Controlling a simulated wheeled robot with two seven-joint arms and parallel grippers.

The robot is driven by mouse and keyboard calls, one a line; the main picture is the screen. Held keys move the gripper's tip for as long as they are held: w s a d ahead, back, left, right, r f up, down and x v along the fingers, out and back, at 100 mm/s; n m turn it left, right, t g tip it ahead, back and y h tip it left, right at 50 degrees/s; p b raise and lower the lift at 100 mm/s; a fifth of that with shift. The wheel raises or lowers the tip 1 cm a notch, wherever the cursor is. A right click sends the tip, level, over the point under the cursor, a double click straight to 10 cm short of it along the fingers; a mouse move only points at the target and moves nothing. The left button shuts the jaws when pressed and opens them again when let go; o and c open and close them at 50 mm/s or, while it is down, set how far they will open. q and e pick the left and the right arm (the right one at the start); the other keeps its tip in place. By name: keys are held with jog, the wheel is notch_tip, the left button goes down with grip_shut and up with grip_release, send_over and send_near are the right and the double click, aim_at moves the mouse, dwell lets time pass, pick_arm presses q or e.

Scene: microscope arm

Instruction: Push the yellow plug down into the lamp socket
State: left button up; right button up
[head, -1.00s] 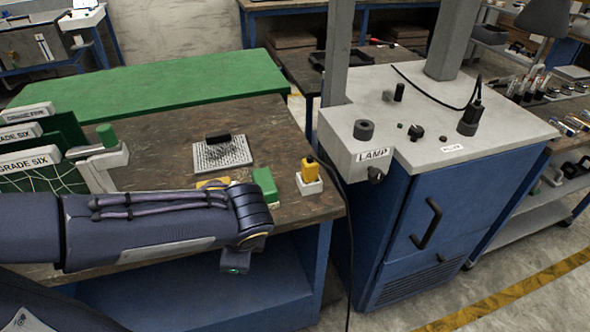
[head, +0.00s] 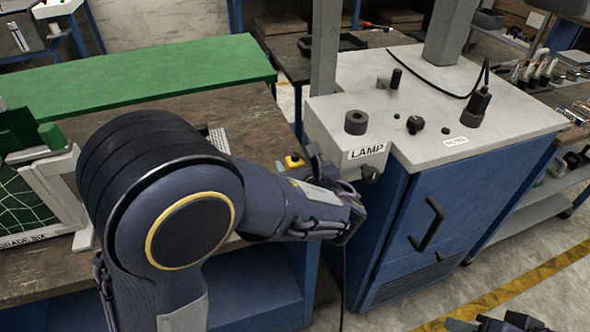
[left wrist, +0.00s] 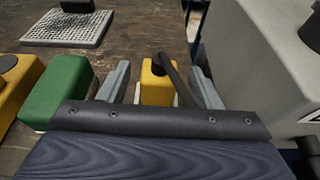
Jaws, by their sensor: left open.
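The yellow plug (head: 293,161) is partly hidden behind my left arm in the head view, near the bench's right edge. In the left wrist view the yellow plug (left wrist: 157,89), with its dark top, shows between the two fingers of my left gripper (left wrist: 159,80). The fingers are apart, with gaps at both sides, and a dark rod or cord crosses beside the plug. The lamp socket appears to be the dark ring (head: 355,122) on top of the grey LAMP housing (head: 330,125). My right gripper (head: 500,323) is cut off at the bottom edge.
A green block (left wrist: 58,92) and another yellow piece (left wrist: 15,85) stand left of the gripper. A perforated plate (left wrist: 68,28) lies beyond them. The grey housing stands close on the right, above a blue cabinet (head: 440,210). A gap separates bench and cabinet.

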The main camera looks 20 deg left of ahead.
pick_arm(q)
jog(key=shift+w+a+f, duration=0.25)
jog(key=shift+w+a, duration=0.15)
jog(key=shift+w, duration=0.15)
jog(key=c, duration=1.1)
jog(key=shift+r, duration=0.1)
